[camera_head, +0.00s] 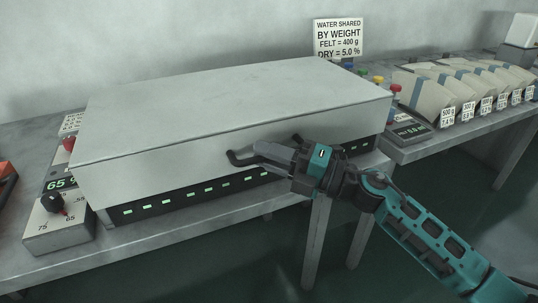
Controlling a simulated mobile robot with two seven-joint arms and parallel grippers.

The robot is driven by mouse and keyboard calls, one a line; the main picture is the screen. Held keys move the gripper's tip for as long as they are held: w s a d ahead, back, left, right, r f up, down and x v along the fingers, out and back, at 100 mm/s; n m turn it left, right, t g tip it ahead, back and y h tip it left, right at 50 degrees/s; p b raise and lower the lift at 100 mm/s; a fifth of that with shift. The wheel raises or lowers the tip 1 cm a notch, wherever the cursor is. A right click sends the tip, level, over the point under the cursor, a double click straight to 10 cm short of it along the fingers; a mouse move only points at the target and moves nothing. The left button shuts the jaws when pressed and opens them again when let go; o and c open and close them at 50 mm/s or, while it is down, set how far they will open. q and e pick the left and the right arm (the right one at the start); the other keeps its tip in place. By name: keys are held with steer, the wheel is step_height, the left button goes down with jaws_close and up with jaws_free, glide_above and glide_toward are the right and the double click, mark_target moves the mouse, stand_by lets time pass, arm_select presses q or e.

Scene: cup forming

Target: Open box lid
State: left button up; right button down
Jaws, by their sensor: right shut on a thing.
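The box is a long, pale grey case on the table, and its lid (230,98) lies flat and closed on top. A dark handle (240,160) sticks out from the lid's front side. My right gripper (264,151) is at the handle, its fingers shut on it, with the teal arm coming in from the lower right. The gripper hides the middle of the handle and part of the front. Below the lid, the dark front strip (190,197) carries a row of small green lights. My left gripper is not in view.
A control box (60,220) with a black knob and a green "65" display stands at the left. A scale (410,131) and several tilted bins (428,97) with weight labels are at the right. A sign (338,38) stands behind. The space above the lid is clear.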

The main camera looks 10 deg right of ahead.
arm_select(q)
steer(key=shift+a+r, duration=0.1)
arm_select(e)
steer(key=shift+r, duration=0.1)
stand_by(0.3)
steer(key=shift+r+p, duration=0.45)
steer(key=shift+p, duration=0.35)
steer(key=r+p, duration=0.1)
steer(key=p, duration=0.1)
steer(key=shift+s+r+h+p, duration=0.1)
steer(key=shift+r+h+p, duration=0.2)
steer(key=shift+r, duration=0.05)
steer(key=shift+m, duration=0.6)
step_height(320, 180, up, 4)
steer(key=p, duration=0.6)
steer(key=shift+r, duration=0.15)
step_height(320, 180, up, 5)
steer(key=p, duration=0.4)
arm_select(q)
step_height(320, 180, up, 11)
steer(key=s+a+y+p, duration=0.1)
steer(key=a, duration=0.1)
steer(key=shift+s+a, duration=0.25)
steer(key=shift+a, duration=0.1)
arm_select(e)
step_height(320, 180, up, 11)
glide_above(270, 123)
steer(key=a, duration=0.2)
steer(key=shift+s, duration=0.2)
steer(key=shift+f, duration=0.2)
